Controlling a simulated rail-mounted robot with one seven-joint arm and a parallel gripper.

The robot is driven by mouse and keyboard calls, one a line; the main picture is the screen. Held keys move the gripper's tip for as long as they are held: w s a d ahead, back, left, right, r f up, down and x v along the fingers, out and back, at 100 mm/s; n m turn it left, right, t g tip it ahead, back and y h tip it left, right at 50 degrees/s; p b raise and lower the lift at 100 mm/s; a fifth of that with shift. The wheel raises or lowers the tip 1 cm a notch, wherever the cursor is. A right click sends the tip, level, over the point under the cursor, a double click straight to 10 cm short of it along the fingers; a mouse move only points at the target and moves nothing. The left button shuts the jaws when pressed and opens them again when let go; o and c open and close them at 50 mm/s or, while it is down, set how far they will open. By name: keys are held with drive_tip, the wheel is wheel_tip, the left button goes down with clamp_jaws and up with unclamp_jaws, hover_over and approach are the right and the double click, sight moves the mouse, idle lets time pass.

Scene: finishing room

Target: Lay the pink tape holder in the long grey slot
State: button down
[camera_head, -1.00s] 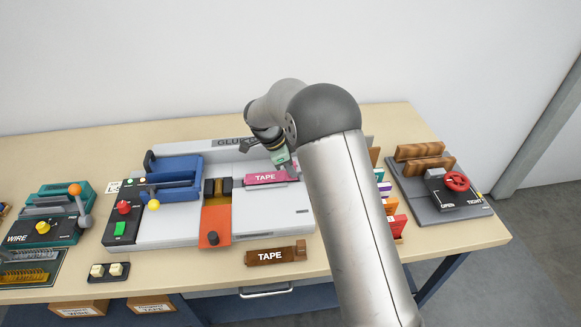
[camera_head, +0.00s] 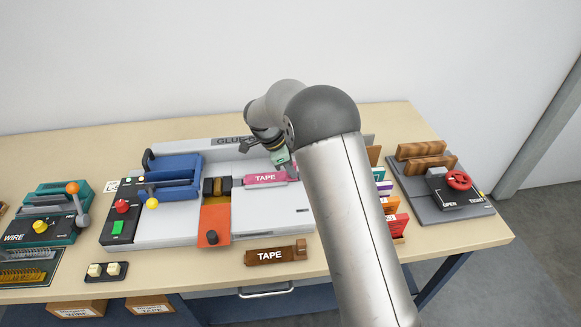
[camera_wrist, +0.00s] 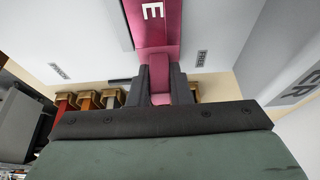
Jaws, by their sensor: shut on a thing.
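The pink tape holder (camera_head: 264,178), marked TAPE in white, is level over the right part of the grey gluing machine (camera_head: 272,216). My gripper (camera_head: 286,170) is at the holder's right end. In the wrist view, the dark fingers of my gripper (camera_wrist: 159,85) are shut on the narrow end of the pink holder (camera_wrist: 153,30). The holder lies along or just above the long grey slot; the slot is mostly covered by it, and I cannot tell whether the holder touches its floor.
A brown TAPE holder (camera_head: 276,255) lies on the table in front of the machine. An orange plate (camera_head: 214,225) and a blue clamp (camera_head: 172,178) are to the left. Coloured holders (camera_head: 393,220) stand at right, then a wooden-jawed vice (camera_head: 430,165).

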sight(277, 177)
drive_tip(key=shift+f, duration=0.2)
drive_tip(key=c, duration=1.6)
unclamp_jaws()
drive_tip(key=p+v, duration=0.4)
drive_tip(key=v, duration=0.7)
